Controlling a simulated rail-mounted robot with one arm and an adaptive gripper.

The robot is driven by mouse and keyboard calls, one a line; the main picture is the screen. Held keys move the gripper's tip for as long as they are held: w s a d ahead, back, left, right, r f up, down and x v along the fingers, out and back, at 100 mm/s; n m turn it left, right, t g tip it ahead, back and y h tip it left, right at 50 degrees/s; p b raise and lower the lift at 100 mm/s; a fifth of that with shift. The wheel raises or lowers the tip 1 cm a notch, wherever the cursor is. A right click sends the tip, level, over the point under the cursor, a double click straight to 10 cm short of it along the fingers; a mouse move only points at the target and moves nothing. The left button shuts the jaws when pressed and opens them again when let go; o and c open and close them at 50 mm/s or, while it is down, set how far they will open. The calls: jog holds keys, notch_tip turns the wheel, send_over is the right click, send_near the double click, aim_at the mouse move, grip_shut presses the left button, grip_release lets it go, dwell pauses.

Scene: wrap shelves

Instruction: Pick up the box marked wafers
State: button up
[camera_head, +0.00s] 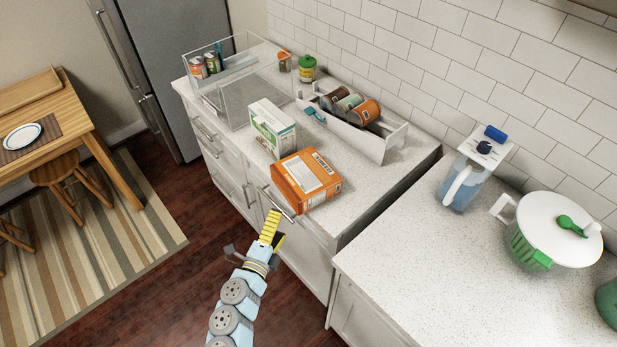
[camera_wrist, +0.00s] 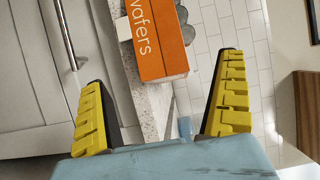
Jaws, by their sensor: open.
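The wafers box (camera_head: 307,180) is orange with a white label and lies on the speckled white counter near its front edge. In the wrist view the orange box (camera_wrist: 157,40) shows the word "wafers" on the side facing me, ahead of and between my two yellow fingers. My gripper (camera_wrist: 160,105) is open with nothing between its fingertips. In the head view my gripper (camera_head: 272,228) is in front of the counter, below and to the left of the box and apart from it.
A white and green box (camera_head: 273,128) stands just behind the wafers box. A white bin (camera_head: 384,148) with several cans is behind it to the right. A clear bin (camera_head: 191,88) is at the far left. A pitcher (camera_head: 462,184) stands on the nearer counter (camera_head: 430,270).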

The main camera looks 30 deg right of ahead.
aim_at(292, 201)
jog(key=shift+x, duration=4.5)
jog(key=shift+s, duration=0.15)
jog(key=c, duration=1.2)
